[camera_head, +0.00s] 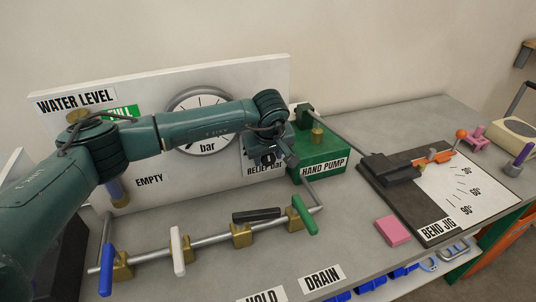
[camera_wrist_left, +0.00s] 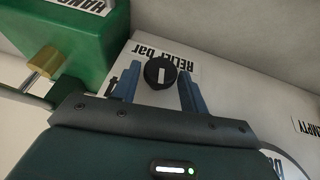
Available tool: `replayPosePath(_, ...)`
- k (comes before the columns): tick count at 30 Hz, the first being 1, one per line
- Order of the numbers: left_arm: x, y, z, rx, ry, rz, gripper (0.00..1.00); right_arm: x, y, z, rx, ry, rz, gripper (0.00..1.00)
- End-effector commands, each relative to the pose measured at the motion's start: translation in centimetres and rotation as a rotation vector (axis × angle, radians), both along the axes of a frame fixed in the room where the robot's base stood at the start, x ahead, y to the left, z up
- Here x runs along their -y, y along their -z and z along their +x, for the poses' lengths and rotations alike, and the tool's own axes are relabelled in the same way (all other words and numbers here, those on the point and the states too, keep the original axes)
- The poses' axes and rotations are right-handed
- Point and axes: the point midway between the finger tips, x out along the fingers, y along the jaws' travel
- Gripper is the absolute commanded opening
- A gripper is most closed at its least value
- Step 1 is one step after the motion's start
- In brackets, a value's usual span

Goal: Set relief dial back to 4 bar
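The relief dial (camera_wrist_left: 160,71) is a round black knob with a white bar mark. It sits on the white panel beside the "RELIEF bar" label, whose lower part also shows in the head view (camera_head: 265,169). My left gripper (camera_wrist_left: 160,82) is open, with one blue finger on each side of the dial in the left wrist view. Gaps show between the fingers and the knob, and I cannot tell the depth between them. In the head view my left gripper (camera_head: 268,158) is at the panel's lower right and hides the dial. Its scale numbers are not readable. My right gripper is out of view.
The green hand pump (camera_head: 321,157) stands close to the right of my left gripper. The pressure gauge (camera_head: 201,96) is partly behind my arm. Below lies a pipe with several coloured valve handles (camera_head: 178,250). A bend jig (camera_head: 420,205) and a pink block (camera_head: 393,231) are farther right.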

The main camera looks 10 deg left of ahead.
Motion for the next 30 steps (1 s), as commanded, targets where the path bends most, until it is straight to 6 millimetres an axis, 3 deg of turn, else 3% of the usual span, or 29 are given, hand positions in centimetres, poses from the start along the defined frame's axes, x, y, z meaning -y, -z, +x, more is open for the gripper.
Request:
replayPosePath(11,0.00,-0.05,0.00,0.000,0.000,0.000,0.13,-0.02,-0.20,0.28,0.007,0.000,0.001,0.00)
replayPosePath(20,0.19,-0.08,0.12,-0.026,0.000,0.042,0.13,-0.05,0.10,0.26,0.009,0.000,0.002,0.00)
replayPosePath(30,0.59,0.04,0.41,-0.150,-0.001,0.231,0.13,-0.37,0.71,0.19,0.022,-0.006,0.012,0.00)
